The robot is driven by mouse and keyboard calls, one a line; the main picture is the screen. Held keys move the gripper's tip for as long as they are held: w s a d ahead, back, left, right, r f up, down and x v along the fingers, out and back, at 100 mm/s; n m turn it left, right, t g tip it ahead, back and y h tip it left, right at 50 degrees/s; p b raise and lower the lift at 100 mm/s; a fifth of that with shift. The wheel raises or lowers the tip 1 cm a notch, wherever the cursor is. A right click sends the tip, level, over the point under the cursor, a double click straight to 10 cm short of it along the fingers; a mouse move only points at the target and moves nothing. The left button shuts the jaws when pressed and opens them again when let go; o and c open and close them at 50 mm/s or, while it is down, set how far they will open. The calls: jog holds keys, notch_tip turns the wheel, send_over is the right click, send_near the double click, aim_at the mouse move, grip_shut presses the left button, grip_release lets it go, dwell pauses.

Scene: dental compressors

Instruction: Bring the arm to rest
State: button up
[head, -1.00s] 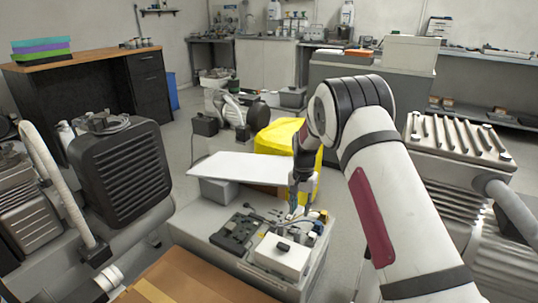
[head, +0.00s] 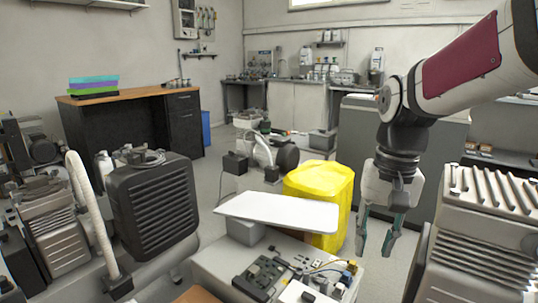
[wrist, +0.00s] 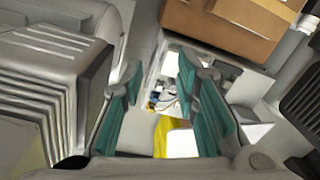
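My gripper (head: 377,243) hangs with its fingers pointing down in the head view, in the air to the right of the yellow container. Its two teal-lined fingers are apart with nothing between them. The wrist view also shows my gripper (wrist: 160,95) with both teal fingers spread and empty. Below and between them are parts of the grey workbench top and a bit of yellow. My arm reaches in from the upper right of the head view, raised above the equipment.
A grey bench (head: 225,270) bears a white panel (head: 278,209) and small electrical parts. A yellow container (head: 322,190) stands behind it. A ribbed grey machine (head: 480,240) is close on the right, a black finned compressor (head: 155,208) on the left. A cardboard box (wrist: 225,30) shows in the wrist view.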

jog(key=s+f+n, duration=0.1)
jog(key=s+n, duration=0.2)
jog(key=s, duration=2.3)
notch_tip(320, 180, up, 35)
jog(key=d+t+p, duration=0.1)
jog(key=t+p, duration=0.3)
jog(key=p, duration=2.9)
jog(key=shift+h, duration=0.3)
jog(key=shift+w, duration=0.1)
